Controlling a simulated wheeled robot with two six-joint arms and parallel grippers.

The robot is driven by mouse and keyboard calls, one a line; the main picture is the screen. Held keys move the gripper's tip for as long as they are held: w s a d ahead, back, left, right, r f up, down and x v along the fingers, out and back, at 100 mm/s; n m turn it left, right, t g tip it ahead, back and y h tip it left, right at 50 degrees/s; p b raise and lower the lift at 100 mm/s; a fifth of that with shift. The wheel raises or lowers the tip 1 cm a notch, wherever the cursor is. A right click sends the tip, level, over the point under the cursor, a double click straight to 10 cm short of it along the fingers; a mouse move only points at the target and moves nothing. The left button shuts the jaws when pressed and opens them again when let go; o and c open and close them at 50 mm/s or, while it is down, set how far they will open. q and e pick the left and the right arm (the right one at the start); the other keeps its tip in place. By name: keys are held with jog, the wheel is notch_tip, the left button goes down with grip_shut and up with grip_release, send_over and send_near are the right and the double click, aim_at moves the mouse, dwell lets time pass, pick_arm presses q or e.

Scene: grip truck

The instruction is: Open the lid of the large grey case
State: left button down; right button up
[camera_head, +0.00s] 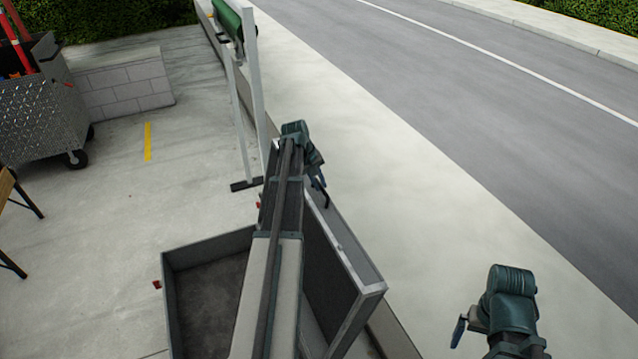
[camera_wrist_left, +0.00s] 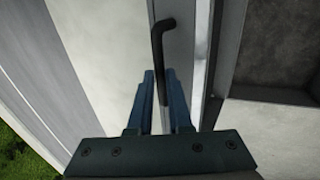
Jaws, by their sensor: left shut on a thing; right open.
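The large grey case has its open, dark base (camera_head: 166,290) at the lower left of the head view. Its lid (camera_head: 335,262) stands raised on the right side, its dark inner face turned toward the base. A black bent handle (camera_head: 324,193) is on the lid's far edge; it also shows in the left wrist view (camera_wrist_left: 161,38). My left gripper (camera_head: 318,183) is shut on the handle, its blue fingers (camera_wrist_left: 162,92) on either side of it. My left arm hides part of the case. My right gripper (camera_head: 463,328) is open and empty, over the pavement on the right.
A metal frame with a green roll (camera_head: 231,20) stands behind the case. A diamond-plate cart (camera_head: 42,115) and a low block wall (camera_head: 125,85) are at the back left. Pale pavement and a road (camera_head: 480,90) lie open to the right.

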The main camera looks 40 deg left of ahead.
dwell(0.4)
pick_arm(q)
jog(key=s+a+r+t, duration=0.1)
jog(key=s+a, duration=0.1)
jog(key=s, duration=0.3)
jog(key=s+a+r+t+h, duration=0.1)
jog(key=s+a, duration=0.2)
jog(key=s, duration=0.2)
jog(key=shift+s+a+r, duration=0.2)
jog(key=shift+s+r, duration=0.05)
jog(key=shift+s, duration=0.05)
jog(key=c, duration=0.8)
grip_release()
jog(key=shift+c, duration=0.2)
jog(key=p+v, duration=1.2)
jog(key=v, duration=0.1)
jog(key=shift+s+a+r, duration=0.2)
jog(key=shift+s+r, duration=0.05)
jog(key=shift+r, duration=0.05)
